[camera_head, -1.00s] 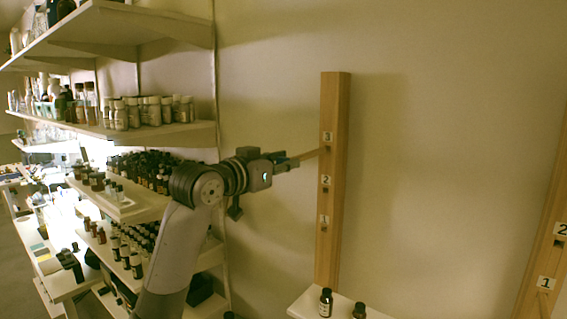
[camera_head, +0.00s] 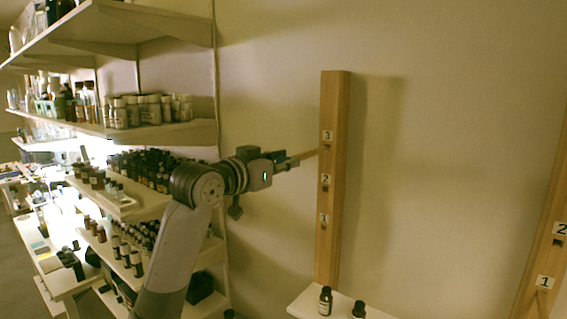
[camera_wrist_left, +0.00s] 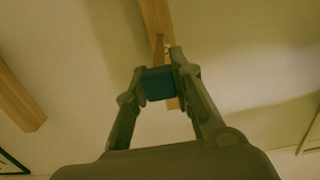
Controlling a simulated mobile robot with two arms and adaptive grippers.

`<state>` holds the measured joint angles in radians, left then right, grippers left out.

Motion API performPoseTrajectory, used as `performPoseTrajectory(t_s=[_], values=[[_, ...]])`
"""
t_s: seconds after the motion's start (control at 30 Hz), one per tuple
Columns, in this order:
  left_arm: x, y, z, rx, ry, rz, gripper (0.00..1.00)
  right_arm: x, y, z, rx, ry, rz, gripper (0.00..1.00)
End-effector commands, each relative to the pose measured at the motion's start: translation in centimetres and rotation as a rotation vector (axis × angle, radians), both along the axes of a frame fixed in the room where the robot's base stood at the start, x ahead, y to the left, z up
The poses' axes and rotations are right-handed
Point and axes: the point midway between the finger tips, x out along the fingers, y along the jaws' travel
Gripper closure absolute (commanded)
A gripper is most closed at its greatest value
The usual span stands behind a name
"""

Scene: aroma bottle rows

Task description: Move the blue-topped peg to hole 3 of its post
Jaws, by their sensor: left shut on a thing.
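The wooden post (camera_head: 328,250) stands against the wall, with number labels 1, 2 and 3 going up it. My left gripper (camera_head: 292,162) is just left of the post, near the height of label 3 (camera_head: 328,136). It is shut on the blue top (camera_wrist_left: 158,84) of the peg, seen in the left wrist view. I cannot tell whether the end is inside the hole. My right gripper is not in view.
A second numbered post (camera_head: 538,265) stands at the far right. A small white shelf (camera_head: 300,304) with dark bottles (camera_head: 325,301) is at the first post's foot. Shelves of bottles (camera_head: 165,133) fill the left side. The wall between the posts is clear.

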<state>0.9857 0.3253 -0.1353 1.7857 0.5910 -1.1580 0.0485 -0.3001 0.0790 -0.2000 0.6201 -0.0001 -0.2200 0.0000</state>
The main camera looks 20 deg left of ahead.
Motion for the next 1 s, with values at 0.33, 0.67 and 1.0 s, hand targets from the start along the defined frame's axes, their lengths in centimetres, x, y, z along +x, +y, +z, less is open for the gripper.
performPoseTrajectory(t_s=[0.33, 0.67, 1.0], values=[[0.01, 0.03, 0.05, 0.0, 0.0, 0.0, 1.0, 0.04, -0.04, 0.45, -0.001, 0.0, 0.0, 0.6], [0.11, -0.02, 0.0, 0.0, 0.0, 0.0, 1.0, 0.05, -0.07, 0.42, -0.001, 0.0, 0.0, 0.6], [0.91, -0.29, 0.06, -0.001, 0.0, 0.0, 1.0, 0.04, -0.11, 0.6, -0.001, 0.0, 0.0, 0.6]])
